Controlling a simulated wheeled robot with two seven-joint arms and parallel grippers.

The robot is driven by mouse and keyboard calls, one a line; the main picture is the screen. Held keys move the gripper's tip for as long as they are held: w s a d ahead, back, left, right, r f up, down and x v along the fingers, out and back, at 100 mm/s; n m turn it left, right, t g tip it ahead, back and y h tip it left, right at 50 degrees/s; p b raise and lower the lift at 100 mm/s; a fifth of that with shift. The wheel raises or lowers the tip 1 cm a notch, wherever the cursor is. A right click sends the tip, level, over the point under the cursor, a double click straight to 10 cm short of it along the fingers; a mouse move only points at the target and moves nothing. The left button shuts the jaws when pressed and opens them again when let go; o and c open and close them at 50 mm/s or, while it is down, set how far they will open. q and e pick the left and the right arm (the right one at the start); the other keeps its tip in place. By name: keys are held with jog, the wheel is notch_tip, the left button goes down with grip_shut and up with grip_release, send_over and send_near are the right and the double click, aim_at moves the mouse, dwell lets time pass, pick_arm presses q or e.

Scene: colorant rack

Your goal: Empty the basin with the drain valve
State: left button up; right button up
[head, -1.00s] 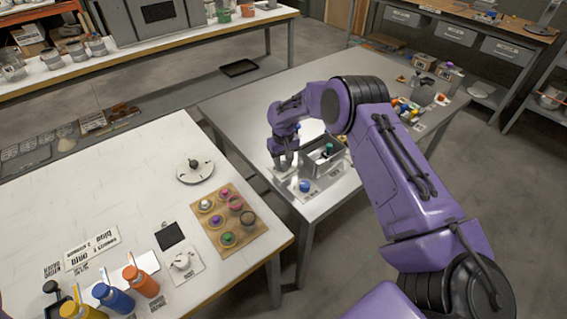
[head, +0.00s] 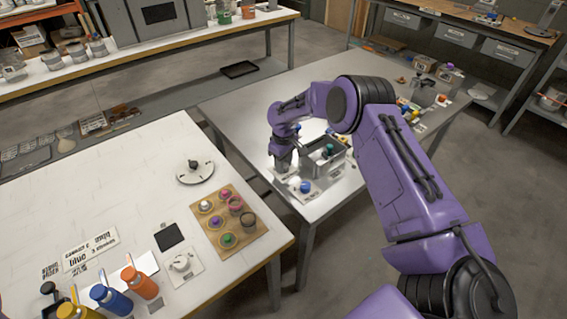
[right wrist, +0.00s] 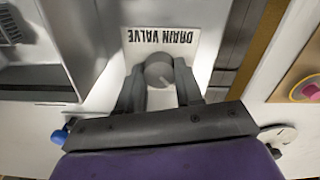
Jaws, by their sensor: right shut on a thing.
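The drain valve is a round grey knob (right wrist: 158,70) beside a white plate labelled DRAIN VALVE (right wrist: 175,40) in the right wrist view. My right gripper (right wrist: 158,88) has one finger on each side of the knob and is shut on it. In the head view my right gripper (head: 283,163) is at the left side of the grey metal basin (head: 313,168) and hides the valve. The basin's wall and dark inside also show at the left of the right wrist view (right wrist: 38,82). The water level cannot be told. My left gripper is out of view.
A blue knob (head: 305,187) is in front of the basin, and a green-topped item (head: 328,150) shows at it. The white table (head: 110,185) at left holds a wooden rack (head: 246,238) of colorant pots and several bottles. Coloured items crowd the grey table's far right.

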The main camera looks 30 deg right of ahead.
jog(key=o, duration=1)
jog(key=shift+o, duration=0.2)
jog(key=shift+r, duration=0.1)
jog(key=shift+r, duration=0.35)
notch_tip(320, 180, up, 10)
jog(key=b, duration=0.2)
jog(key=shift+f, duration=0.1)
